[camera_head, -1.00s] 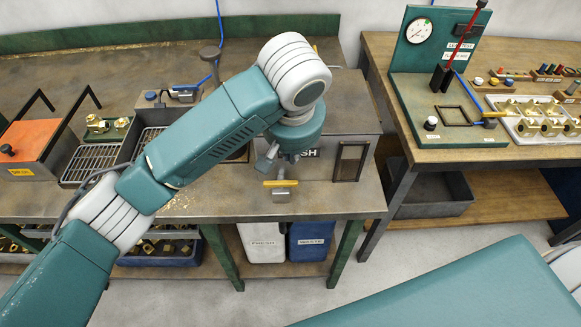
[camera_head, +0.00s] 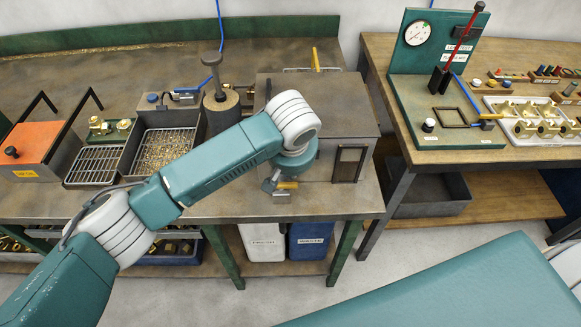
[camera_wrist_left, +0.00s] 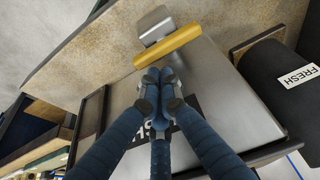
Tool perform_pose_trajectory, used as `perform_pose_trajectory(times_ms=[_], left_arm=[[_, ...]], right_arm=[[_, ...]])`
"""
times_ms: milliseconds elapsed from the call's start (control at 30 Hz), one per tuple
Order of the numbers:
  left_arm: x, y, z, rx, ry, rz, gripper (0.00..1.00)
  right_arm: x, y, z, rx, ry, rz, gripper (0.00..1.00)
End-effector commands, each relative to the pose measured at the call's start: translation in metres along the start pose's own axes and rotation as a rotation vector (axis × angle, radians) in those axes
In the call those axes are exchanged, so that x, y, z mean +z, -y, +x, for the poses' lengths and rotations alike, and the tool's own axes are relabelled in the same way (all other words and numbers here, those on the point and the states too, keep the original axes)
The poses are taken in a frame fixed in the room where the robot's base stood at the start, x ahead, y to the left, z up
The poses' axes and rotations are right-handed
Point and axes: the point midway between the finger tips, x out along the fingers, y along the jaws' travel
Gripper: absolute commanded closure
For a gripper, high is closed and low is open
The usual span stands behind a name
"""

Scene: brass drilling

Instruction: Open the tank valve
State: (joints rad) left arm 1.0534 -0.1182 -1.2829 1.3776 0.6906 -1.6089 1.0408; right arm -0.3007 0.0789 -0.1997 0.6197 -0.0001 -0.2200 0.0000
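The tank (camera_head: 330,100) is a grey box at the right end of the green-legged bench. Its valve has a yellow bar handle (camera_head: 288,185), low at the front of the tank, lying crosswise. My left gripper (camera_head: 270,184) is down beside the handle and partly overlaps it in the head view. In the left wrist view the handle (camera_wrist_left: 168,46) and its grey metal body lie just beyond my left gripper's fingertips (camera_wrist_left: 160,84). The blue fingers are drawn together with nothing seen between them. I cannot tell whether they touch the handle. My right gripper is not in view.
A chip tray (camera_head: 165,150), a wire rack (camera_head: 95,165) and an orange-lidded box (camera_head: 38,145) stand left on the bench. Two labelled containers, white (camera_head: 262,242) and blue (camera_head: 310,240), stand below. A second bench (camera_head: 450,156) with a gauge panel is at right.

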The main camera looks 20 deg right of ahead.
Motion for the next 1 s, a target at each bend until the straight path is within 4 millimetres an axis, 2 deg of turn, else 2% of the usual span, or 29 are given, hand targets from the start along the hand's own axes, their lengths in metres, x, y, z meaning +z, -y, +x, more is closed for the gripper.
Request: perform_pose_trajectory(times_ms=[1000], left_arm=[[0.003,-0.002,-0.002,0.046,0.002,0.129,1.0]], right_arm=[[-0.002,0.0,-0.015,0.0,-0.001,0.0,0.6]])
